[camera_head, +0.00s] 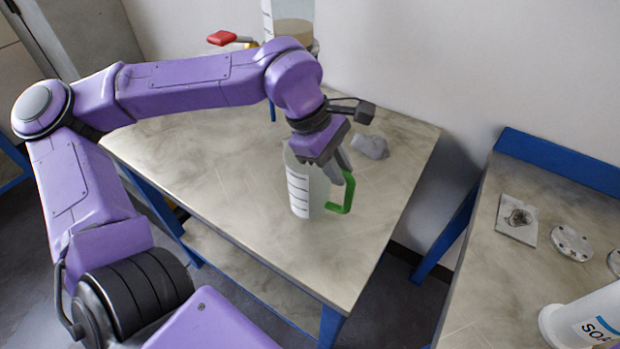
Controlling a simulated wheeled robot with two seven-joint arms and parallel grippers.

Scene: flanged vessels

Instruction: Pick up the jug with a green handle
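The jug (304,194) is a whitish, see-through vessel with dark measuring marks, upright on the table. Its green handle (347,197) is on the right side. My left gripper (338,172) points down over the jug's top right, with its fingers at the upper part of the handle. The gripper covers part of the rim and the top of the handle. I cannot tell whether the fingers are closed on the handle or only beside it. My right gripper is not in view.
The jug's table (225,185) is mostly clear. A grey lump (370,146) lies behind the jug. A tank (293,30) and a red valve handle (222,38) are at the back. A second table at right holds flat flanges (571,243) and a white soap bottle (588,319).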

